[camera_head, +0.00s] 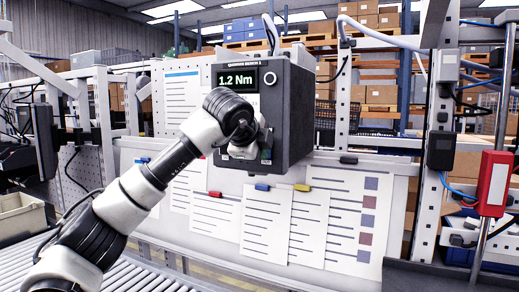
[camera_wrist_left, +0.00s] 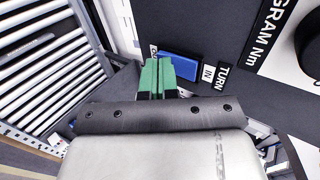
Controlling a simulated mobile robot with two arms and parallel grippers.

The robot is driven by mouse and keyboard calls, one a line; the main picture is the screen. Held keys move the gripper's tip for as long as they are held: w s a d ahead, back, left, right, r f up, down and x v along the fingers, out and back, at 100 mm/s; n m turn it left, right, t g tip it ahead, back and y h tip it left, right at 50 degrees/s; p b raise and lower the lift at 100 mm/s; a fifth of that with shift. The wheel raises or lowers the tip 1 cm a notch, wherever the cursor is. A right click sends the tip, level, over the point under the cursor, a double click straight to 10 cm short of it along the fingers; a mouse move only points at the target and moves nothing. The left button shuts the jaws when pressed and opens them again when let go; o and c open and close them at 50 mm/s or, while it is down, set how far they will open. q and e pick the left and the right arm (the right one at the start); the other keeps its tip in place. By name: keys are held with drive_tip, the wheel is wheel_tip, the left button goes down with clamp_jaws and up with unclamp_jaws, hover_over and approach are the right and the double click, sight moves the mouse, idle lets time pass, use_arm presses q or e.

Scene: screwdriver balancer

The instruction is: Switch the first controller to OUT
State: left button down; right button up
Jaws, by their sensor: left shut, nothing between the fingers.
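The controller (camera_head: 290,100) is a dark box on the panel, its display reading 1.2 Nm. My left arm reaches up to it, and my left gripper (camera_head: 245,150) is in front of its lower face, with the fingertips hard to see there. In the left wrist view the green fingertips (camera_wrist_left: 158,75) are together and empty. They are at the left end of a blue rocker switch (camera_wrist_left: 181,67) and cover part of it; I cannot tell if they touch. An IN label (camera_wrist_left: 208,73) is right of the switch. Another label (camera_wrist_left: 153,51) at its left end is mostly hidden.
A black knob (camera_wrist_left: 310,42) is at the right in the left wrist view. Paper sheets (camera_head: 265,222) hang on the board below the controller. A roller conveyor (camera_head: 150,278) runs below. A red device (camera_head: 493,183) hangs at the far right.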

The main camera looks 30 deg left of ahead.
use_arm(q)
drive_tip(key=shift+w+t+b, duration=0.1)
drive_tip(key=shift+t+b, duration=0.2)
drive_tip(key=shift+b, duration=0.55)
drive_tip(key=shift+r+p, duration=0.4)
drive_tip(key=shift+r, duration=0.45)
drive_tip(key=shift+f, duration=0.1)
